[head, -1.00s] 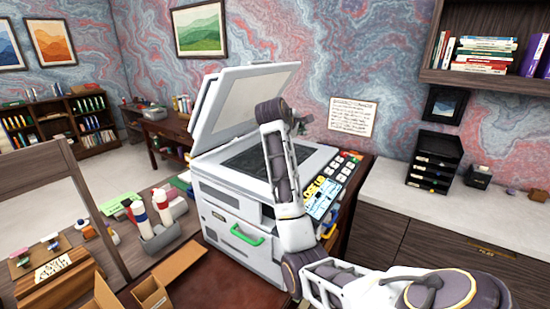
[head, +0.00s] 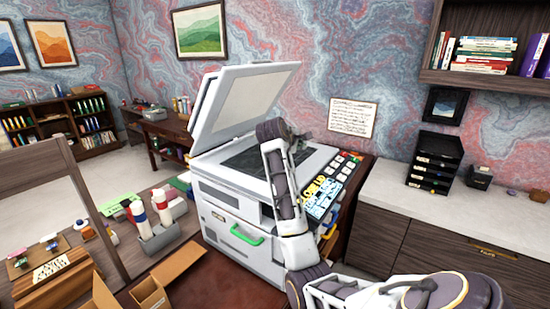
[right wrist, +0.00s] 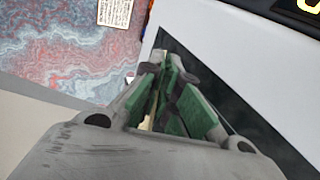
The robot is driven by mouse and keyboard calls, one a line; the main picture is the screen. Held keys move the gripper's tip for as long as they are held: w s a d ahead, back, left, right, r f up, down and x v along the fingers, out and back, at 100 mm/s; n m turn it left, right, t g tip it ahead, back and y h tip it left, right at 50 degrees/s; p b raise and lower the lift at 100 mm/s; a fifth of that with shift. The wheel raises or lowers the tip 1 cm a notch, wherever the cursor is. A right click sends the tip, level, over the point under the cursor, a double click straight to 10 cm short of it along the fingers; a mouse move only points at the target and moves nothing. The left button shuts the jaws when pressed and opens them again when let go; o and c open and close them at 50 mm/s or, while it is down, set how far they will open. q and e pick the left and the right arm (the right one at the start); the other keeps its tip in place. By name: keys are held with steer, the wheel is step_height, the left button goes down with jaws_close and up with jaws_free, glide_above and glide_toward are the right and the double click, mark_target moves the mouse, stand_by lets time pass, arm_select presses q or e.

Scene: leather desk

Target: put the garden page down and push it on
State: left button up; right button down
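The scanner-copier (head: 225,205) stands on the desk with its lid (head: 243,103) raised and its dark glass (head: 240,163) bare where I see it. My right gripper (head: 302,143) is over the back right of the glass, partly hidden behind my arm. In the right wrist view its green-padded fingers (right wrist: 166,84) are close together beside the glass (right wrist: 215,85). A thin pale strip (right wrist: 149,116) shows between them; I cannot tell whether it is a page edge. I cannot make out the garden page. My left gripper is out of view.
The button panel (head: 330,182) lies along the scanner's right side. A green handle (head: 247,236) is on its front. Bottles in a grey caddy (head: 160,236) and an open cardboard box (head: 150,294) stand left. The right counter (head: 440,203) is mostly clear.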

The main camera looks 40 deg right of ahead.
steer(key=c, duration=1.8)
jaws_free()
steer(key=shift+p+v, duration=0.65)
steer(key=shift+v, duration=3.4)
step_height(320, 180, up, 7)
steer(key=a, duration=0.2)
steer(key=shift+s+a+r, duration=0.2)
steer(key=shift+s, duration=0.25)
